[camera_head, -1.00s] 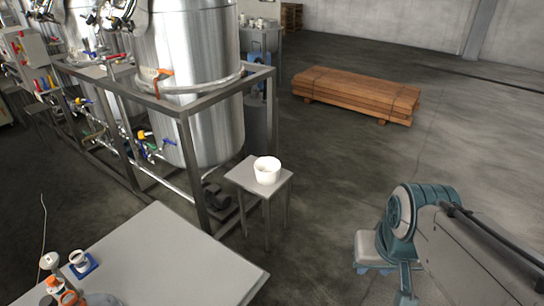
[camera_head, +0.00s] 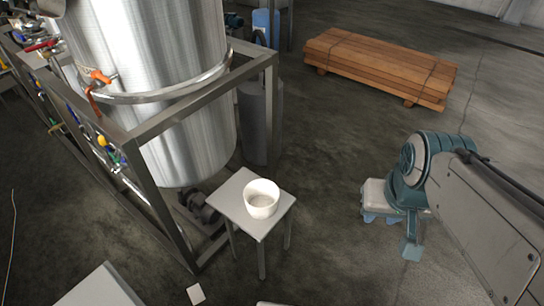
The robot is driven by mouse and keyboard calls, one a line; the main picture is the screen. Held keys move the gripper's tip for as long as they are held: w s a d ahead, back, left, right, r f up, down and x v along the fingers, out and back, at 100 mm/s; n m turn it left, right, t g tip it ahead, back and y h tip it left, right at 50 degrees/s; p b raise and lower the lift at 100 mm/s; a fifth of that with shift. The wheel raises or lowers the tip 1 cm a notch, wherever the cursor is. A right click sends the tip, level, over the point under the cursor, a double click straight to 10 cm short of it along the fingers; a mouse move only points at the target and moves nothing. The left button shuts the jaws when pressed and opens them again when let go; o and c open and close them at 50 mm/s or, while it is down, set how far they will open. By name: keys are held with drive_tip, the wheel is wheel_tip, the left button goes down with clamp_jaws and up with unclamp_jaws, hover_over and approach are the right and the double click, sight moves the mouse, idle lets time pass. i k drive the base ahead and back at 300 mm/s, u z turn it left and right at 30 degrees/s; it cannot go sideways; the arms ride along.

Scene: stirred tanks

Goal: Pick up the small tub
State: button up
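The small tub (camera_head: 262,199) is white, round and open at the top. It stands upright on a small light-grey stool-like table (camera_head: 228,198) beside the steel tank frame. My arm comes in from the right edge, and my gripper (camera_head: 411,250) hangs low over the floor, to the right of the tub and well apart from it. The fingers are small and partly hidden, so their opening does not show clearly.
A large steel tank (camera_head: 165,90) in a metal frame (camera_head: 200,108) stands left of the small table. A stack of wooden planks (camera_head: 380,68) lies on the floor behind. A grey table corner (camera_head: 98,290) is at lower left. The floor between tub and arm is clear.

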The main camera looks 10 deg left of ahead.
sight(261, 196)
drive_tip(key=i, duration=1)
drive_tip(key=u, duration=0.4)
